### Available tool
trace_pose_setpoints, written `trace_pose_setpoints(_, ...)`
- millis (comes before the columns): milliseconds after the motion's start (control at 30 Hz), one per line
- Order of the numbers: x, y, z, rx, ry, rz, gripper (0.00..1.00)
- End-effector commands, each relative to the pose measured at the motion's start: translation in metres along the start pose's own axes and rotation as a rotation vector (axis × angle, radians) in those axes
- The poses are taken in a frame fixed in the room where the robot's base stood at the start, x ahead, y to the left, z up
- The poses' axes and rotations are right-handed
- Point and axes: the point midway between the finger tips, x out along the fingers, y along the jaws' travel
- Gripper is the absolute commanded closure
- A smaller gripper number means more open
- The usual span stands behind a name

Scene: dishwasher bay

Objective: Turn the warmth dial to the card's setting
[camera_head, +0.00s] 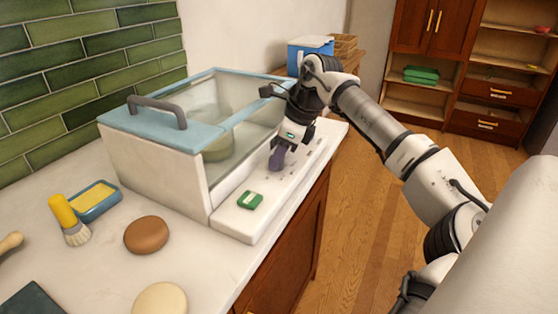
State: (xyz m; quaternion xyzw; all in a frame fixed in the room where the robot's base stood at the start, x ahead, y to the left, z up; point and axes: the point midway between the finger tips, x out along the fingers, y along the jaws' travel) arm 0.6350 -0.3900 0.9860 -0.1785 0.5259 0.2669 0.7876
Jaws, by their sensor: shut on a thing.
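Small dark marks show on the ledge to the right of the knob, too small to read. A green piece (250,200) with a small pale mark lies on the ledge nearer the camera. I cannot tell whether it is the card, and no setting is readable.
The box has a blue lid with a grey handle (158,109). On the counter are a yellow-handled brush (69,220), a blue dish with a yellow block (96,200), a brown oval (146,235) and a cream round (160,299). Wooden floor lies open to the right.

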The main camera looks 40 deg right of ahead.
Motion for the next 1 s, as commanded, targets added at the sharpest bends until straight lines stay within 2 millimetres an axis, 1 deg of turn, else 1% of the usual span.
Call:
trace_pose_setpoints(33, 0.0026, 0.0002, -0.0020, 0.030, 0.002, -0.016, 0.90)
trace_pose_setpoints(200, 0.0022, 0.0010, -0.0018, 0.130, 0.002, -0.054, 0.90)
trace_pose_setpoints(400, 0.0011, 0.0013, -0.0012, 0.205, 0.002, -0.086, 0.90)
trace_pose_setpoints(633, 0.0001, 0.0015, -0.0008, 0.240, 0.003, -0.099, 0.90)
trace_pose_setpoints(1000, -0.0001, 0.0015, -0.0008, 0.243, 0.003, -0.100, 0.90)
